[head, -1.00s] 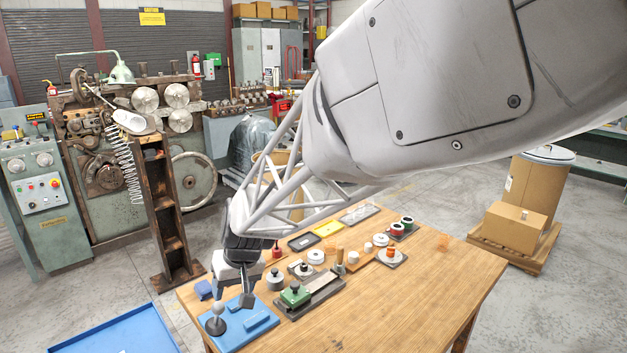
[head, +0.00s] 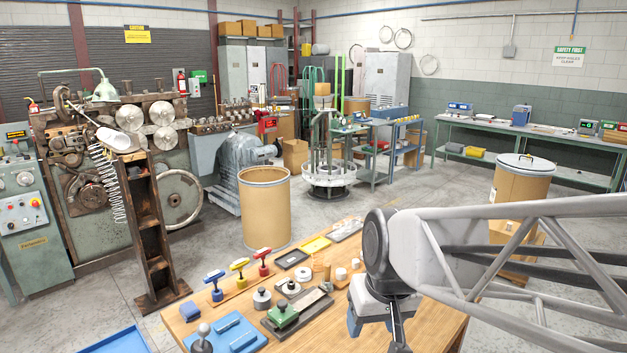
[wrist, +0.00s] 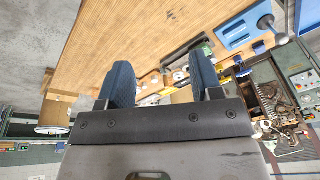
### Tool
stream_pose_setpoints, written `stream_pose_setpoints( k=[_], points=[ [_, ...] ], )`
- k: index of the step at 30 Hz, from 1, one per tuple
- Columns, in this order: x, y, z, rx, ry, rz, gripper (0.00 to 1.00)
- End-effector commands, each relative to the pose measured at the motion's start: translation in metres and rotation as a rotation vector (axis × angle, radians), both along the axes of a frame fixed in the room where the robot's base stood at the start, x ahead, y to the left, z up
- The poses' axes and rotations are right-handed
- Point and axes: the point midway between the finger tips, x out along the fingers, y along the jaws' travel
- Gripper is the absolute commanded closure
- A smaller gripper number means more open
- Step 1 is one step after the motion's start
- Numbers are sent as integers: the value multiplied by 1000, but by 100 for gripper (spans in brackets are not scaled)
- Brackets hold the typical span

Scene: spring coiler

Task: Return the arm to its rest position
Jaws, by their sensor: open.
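My gripper (head: 375,318) is at the right side of the wooden workbench (head: 400,335) in the head view, above its top. In the wrist view its two blue fingers (wrist: 160,88) stand wide apart with nothing between them. My arm reaches in from the right edge of the head view. The gripper's lower end is partly hidden by dark links and the picture does not show it touching anything.
A brown drum (head: 265,205) stands behind the bench. The coiling machine (head: 95,180) is at left.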

Motion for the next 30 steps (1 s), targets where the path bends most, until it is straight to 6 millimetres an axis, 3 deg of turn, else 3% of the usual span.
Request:
stream_pose_setpoints(
  k=[6, 13, 18, 30],
  points=[
    [-48, -49, 3, -39, -10, -108, 41],
    [-85, -79, 1, -70, -13, -188, 41],
    [-95, -87, -1, -80, -12, -211, 41],
    [-96, -87, -1, -82, -13, -212, 41]
  ],
)
